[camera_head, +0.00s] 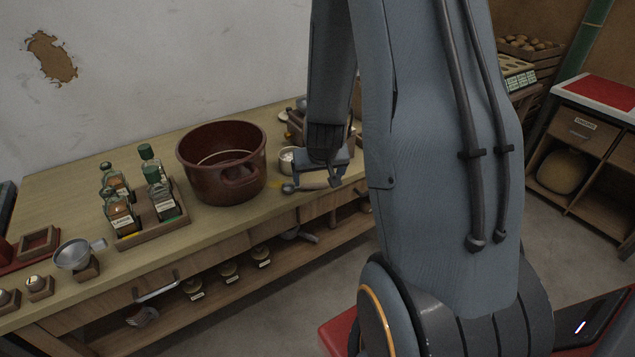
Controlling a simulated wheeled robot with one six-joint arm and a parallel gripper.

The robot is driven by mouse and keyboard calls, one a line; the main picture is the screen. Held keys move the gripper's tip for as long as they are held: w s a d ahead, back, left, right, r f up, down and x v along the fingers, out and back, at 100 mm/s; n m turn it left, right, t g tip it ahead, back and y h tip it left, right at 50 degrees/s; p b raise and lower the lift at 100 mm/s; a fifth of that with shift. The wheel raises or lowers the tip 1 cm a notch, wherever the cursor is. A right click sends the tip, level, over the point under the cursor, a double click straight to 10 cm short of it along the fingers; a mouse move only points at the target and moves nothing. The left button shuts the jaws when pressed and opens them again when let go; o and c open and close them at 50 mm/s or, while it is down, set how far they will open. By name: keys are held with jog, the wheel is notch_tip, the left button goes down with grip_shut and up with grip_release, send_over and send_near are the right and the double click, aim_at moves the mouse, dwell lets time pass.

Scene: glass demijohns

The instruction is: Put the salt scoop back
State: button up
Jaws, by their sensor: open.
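A small scoop (289,188) with a metal-looking end lies near the front edge of the wooden bench, and a pale handle-like part runs right from it beneath my gripper. My gripper (321,177) points down over that handle part with its jaws open. Whether the jaws touch it I cannot tell. A small round pot (286,161) with pale contents, maybe salt, stands just behind and left of my gripper, partly hidden by it.
A large brown pot (221,170) stands left of my gripper on the bench (75,180). Brown items crowd behind my gripper, partly hidden by my arm. A lower shelf holds small jars.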

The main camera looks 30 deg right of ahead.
jog(key=v, duration=0.7)
jog(key=s+a+r+n+g+y, duration=0.2)
jog(key=s+a+r+n+g, duration=0.1)
jog(key=s+a, duration=1)
jog(key=a+r+n, duration=0.1)
jog(key=a, duration=0.2)
jog(key=shift+r+g, duration=0.25)
jog(key=shift+g, duration=0.15)
